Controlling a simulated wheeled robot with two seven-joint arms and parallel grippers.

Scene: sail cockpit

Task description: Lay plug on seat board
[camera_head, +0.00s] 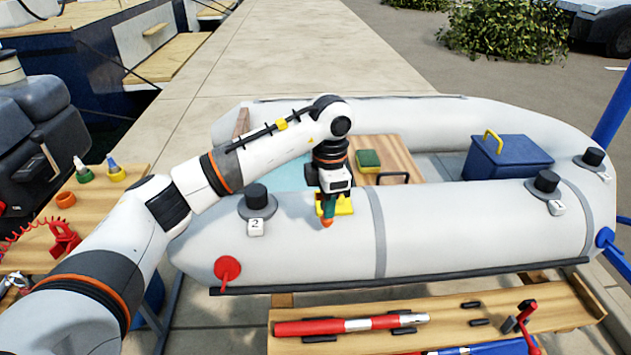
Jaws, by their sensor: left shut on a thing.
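My left gripper (329,205) reaches over the near grey tube of the inflatable boat and points down. It is shut on a small teal thing with an orange tip (327,222), which looks like the plug. Yellow parts beside it partly hide it, and I cannot tell whether it touches the tube. The wooden seat board (402,154) lies across the boat, behind and to the right of the gripper. A green and yellow sponge-like block (368,160) and a dark handle (394,177) are on it. My right gripper is not in view.
Black-capped valves (257,198) stand on the near tube, with others at right. A blue box (505,157) with a yellow handle sits right of the board. A wooden bench (450,315) in front holds a red and white cylinder (352,325). Another table (105,195) stands left.

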